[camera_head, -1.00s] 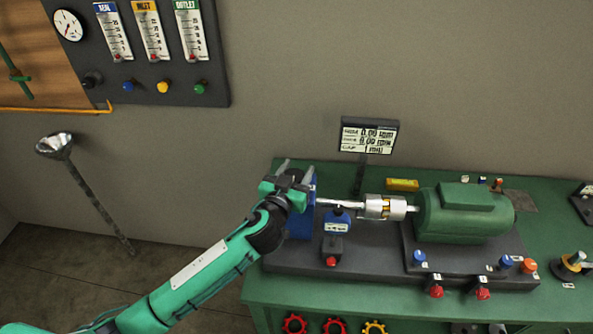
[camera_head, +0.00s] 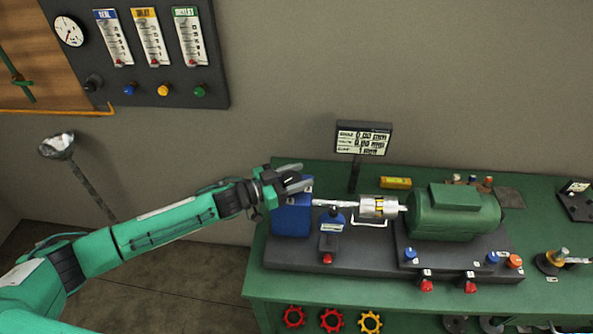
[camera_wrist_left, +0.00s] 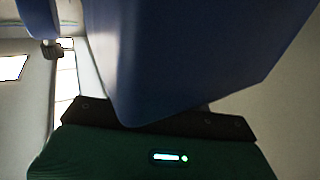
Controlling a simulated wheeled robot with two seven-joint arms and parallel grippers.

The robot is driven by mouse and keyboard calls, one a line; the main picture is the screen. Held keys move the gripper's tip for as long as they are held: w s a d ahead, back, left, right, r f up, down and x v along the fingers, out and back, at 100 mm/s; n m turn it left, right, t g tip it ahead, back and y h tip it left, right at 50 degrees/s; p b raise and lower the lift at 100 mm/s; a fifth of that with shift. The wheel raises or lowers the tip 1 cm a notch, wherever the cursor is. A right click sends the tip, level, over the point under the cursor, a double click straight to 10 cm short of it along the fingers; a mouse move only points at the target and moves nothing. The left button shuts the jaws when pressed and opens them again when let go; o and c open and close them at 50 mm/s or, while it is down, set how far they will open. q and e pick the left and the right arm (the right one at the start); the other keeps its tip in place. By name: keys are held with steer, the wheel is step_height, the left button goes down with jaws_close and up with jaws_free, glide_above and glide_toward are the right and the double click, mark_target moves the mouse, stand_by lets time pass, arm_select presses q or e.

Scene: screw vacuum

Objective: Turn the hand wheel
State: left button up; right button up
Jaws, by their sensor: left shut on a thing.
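My left gripper (camera_head: 294,180) is at the left end of the blue pump block (camera_head: 291,220) on the bench, with its two grey fingers pointing right over the block's upper part. It is shut on what appears to be the hand wheel, mostly hidden by the gripper in the head view. In the left wrist view, a blue rounded part (camera_wrist_left: 38,15) with a small grey knob shows at the top left, and the blue block (camera_wrist_left: 190,55) fills the middle. The fingertips do not show there. My right gripper is out of view.
On the green bench (camera_head: 400,290), a shaft and coupling (camera_head: 379,207) join the block to a green motor (camera_head: 453,213). A small display (camera_head: 362,139) stands behind.

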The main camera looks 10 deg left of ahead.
arm_select(q)
steer(key=shift+o, duration=0.2)
steer(key=m+g+h, duration=0.1)
steer(key=m+g, duration=0.1)
steer(key=shift+w+r+g, duration=0.1)
steer(key=shift+g, duration=0.2)
steer(key=m+g+b, duration=0.1)
steer(key=g, duration=0.1)
steer(key=m+g+h, duration=0.1)
steer(key=g, duration=0.1)
steer(key=shift+s+f+m+h+b, duration=0.2)
steer(key=shift+m+h+b, duration=0.1)
steer(key=shift+b, duration=0.1)
steer(key=m+g+b, duration=0.2)
steer(key=g, duration=0.1)
steer(key=m+g+b, duration=0.1)
steer(key=shift+s+d, duration=0.1)
steer(key=shift+s, duration=0.15)
steer(key=shift+s+r+m+g+b, duration=0.15)
steer(key=shift+m+g+b, duration=0.55)
steer(key=shift+g, duration=0.7)
steer(key=o, duration=1)
steer(key=shift+c, duration=0.2)
